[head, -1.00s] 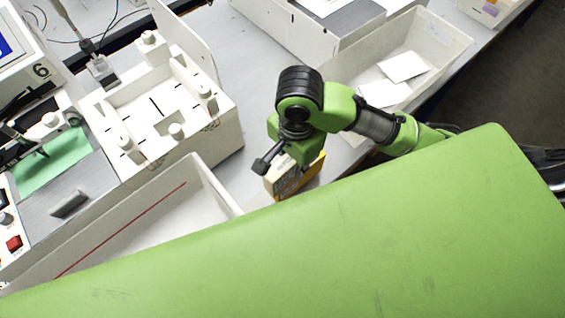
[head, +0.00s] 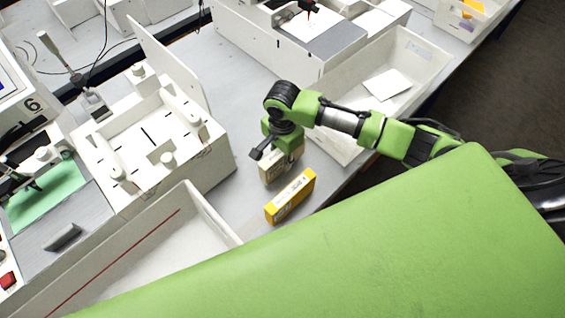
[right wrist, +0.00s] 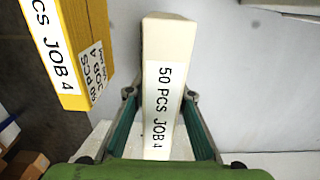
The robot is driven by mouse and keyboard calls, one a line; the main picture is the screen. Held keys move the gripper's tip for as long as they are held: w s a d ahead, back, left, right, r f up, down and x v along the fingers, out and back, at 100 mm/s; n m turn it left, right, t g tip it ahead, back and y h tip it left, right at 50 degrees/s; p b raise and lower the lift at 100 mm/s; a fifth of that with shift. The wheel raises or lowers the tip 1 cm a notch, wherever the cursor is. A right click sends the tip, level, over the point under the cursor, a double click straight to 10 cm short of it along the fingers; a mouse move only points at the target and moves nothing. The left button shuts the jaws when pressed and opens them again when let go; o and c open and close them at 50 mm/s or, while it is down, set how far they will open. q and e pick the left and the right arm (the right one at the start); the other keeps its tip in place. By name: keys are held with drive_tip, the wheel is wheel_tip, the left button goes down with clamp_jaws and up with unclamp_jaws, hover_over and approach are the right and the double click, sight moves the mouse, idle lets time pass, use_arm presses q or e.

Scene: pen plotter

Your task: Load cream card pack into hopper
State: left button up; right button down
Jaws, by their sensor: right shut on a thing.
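My right gripper (head: 277,152) is shut on the cream card pack (head: 281,168) above the bench, left of the yellow pack. In the right wrist view the cream pack (right wrist: 166,85) stands between the two fingers, with a label reading "50 PCS JOB 4". The hopper is probably the white open-topped box with rounded posts (head: 192,178) at the left of the head view; its floor shows empty apart from dark slots. My left gripper is not in view.
A yellow pack (head: 290,196) stands on the bench just right of the cream one. A white tray with a red line (head: 215,222) lies front left. A white bin (head: 425,60) holding a white card lies back right.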

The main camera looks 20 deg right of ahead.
sight(282, 165)
drive_tip(key=shift+f, duration=1.55)
drive_tip(key=shift+f, duration=0.1)
drive_tip(key=c, duration=1.8)
unclamp_jaws()
drive_tip(key=shift+o, duration=0.2)
